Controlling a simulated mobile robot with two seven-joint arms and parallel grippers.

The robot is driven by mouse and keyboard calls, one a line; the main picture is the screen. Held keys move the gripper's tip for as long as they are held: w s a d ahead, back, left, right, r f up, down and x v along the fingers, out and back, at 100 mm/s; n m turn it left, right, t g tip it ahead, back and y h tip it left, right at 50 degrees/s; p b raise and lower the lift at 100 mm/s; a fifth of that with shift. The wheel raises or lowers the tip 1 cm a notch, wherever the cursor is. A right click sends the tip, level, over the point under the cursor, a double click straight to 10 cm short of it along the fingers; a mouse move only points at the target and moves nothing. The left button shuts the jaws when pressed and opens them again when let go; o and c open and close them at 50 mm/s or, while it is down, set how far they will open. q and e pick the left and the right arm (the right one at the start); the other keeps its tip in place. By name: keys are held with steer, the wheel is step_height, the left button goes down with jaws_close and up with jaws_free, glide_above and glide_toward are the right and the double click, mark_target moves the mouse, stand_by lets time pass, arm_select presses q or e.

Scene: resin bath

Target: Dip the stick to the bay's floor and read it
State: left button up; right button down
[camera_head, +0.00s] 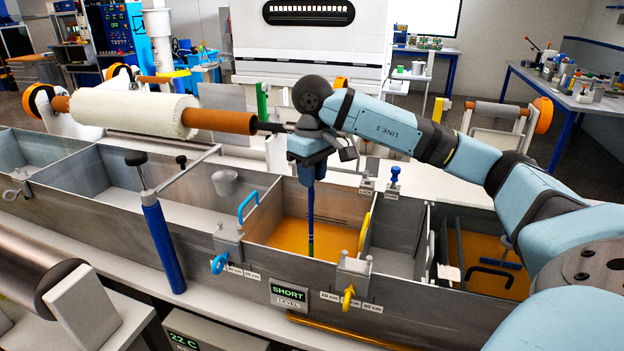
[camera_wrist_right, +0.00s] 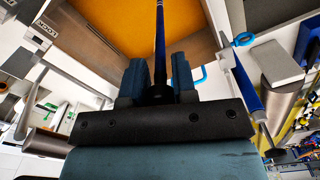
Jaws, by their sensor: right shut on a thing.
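My right gripper (camera_head: 312,182) points down above the amber-floored bay (camera_head: 277,236) and is shut on the stick (camera_head: 311,215). The stick is thin and dark blue, with a green part near its lower end. It hangs nearly upright inside the bay, its lower end against the amber resin; I cannot tell whether it touches the floor. In the right wrist view the stick (camera_wrist_right: 160,45) runs out from between the jaws (camera_wrist_right: 158,88) toward the amber area (camera_wrist_right: 115,20). My left gripper is in neither view.
A display (camera_head: 289,294) on the trough front reads SHORT. Clamps with a blue handle (camera_head: 220,263) and a yellow handle (camera_head: 348,298) sit at the bay's side walls. A white roll (camera_head: 135,113) lies behind. Another amber bay (camera_head: 480,248) at right holds a dark-handled tool.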

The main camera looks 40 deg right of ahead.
step_height(320, 180, up, 12)
steer(key=p, duration=0.6)
steer(key=shift+f, duration=0.2)
stand_by(0.3)
